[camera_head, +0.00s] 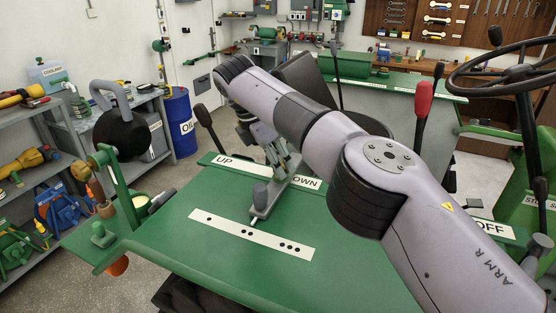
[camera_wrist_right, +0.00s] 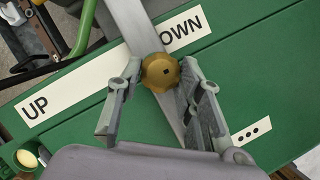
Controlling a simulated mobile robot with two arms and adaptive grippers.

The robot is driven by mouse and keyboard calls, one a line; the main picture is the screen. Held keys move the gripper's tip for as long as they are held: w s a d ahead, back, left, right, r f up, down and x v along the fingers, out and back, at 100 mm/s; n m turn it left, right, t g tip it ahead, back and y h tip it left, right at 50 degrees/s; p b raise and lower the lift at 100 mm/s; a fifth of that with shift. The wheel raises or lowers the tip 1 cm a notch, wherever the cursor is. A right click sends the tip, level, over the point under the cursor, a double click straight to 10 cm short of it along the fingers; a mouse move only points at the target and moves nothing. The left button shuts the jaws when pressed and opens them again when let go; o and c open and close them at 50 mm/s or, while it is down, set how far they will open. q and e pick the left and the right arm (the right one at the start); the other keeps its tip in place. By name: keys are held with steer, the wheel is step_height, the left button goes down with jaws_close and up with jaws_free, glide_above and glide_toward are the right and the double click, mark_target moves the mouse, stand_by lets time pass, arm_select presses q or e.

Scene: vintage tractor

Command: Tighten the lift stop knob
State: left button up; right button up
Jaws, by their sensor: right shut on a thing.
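The lift stop knob (camera_wrist_right: 160,72) is a scalloped brass knob with a small dark square at its centre. In the right wrist view it sits on a pale grey lever (camera_wrist_right: 137,28), beside the word DOWN. My right gripper (camera_wrist_right: 158,78) has a finger on each side of the knob and is shut on it. In the head view my right gripper (camera_head: 277,155) reaches down to the lever (camera_head: 268,203) near the UP/DOWN label (camera_head: 303,181). The knob is hidden there. My left gripper is not in view.
A black-handled lever (camera_head: 206,120), a red-handled lever (camera_head: 424,98) and the steering wheel (camera_head: 505,70) stand around. My right arm crosses over the panel. Shelves stand at the left.

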steer(key=o, duration=0.7)
steer(key=shift+w+r, duration=0.1)
steer(key=shift+r, duration=0.15)
steer(key=o, duration=0.5)
steer(key=shift+f, duration=0.15)
steer(key=shift+c, duration=0.2)
